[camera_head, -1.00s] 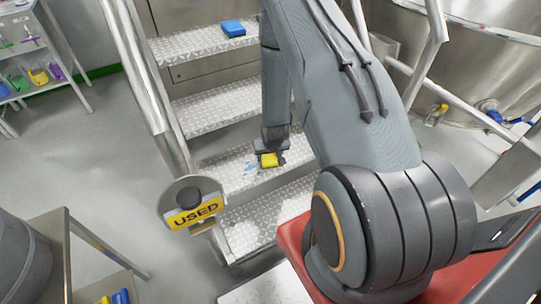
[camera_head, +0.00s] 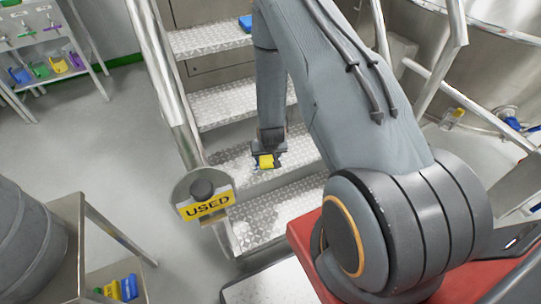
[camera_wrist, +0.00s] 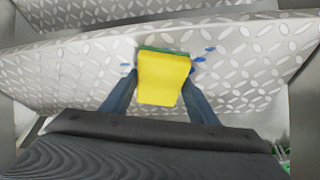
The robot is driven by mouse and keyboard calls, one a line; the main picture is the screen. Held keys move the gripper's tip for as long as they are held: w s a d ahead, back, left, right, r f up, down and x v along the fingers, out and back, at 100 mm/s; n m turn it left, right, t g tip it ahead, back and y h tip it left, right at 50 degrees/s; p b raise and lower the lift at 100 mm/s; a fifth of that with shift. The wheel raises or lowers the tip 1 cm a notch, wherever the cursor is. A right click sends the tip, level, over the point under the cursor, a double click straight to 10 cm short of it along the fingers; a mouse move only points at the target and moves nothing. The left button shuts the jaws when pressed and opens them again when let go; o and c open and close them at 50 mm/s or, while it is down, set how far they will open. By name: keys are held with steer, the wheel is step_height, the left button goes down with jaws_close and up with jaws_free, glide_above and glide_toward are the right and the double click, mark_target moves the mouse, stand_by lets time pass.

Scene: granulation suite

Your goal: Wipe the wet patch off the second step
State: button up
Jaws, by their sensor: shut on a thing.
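My gripper (camera_head: 267,150) is shut on a yellow sponge (camera_head: 265,161) with a green layer. It is at the second step (camera_head: 226,164) from the bottom, a patterned metal tread. In the wrist view the sponge (camera_wrist: 163,80) sits between the two fingers, green edge against the tread. Small blue spots of the wet patch (camera_wrist: 200,59) show right of the sponge, and a faint one shows at its left. The sponge hides the tread beneath it. In the head view I cannot make out the patch.
A yellow USED sign (camera_head: 208,204) fronts a round holder left of the stairs. Metal handrails (camera_head: 165,85) flank the steps. A cart (camera_head: 75,240) stands at lower left, a shelf rack (camera_head: 50,50) at upper left. Floor between is clear.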

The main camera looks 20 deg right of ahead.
mark_target(245, 167)
steer(key=shift+s+a+f, duration=0.15)
steer(key=shift+a, duration=2)
steer(key=shift+a+r+p, duration=0.2)
steer(key=shift+a+p, duration=0.25)
steer(key=shift+a, duration=2.2)
steer(key=shift+c, duration=0.6)
steer(key=shift+w+f, duration=0.1)
steer(key=shift+w, duration=0.15)
steer(key=shift+d, duration=8.05)
steer(key=shift+a+p, duration=0.45)
steer(key=shift+a, duration=4.5)
steer(key=shift+a+p, duration=0.3)
steer(key=shift+a, duration=2.75)
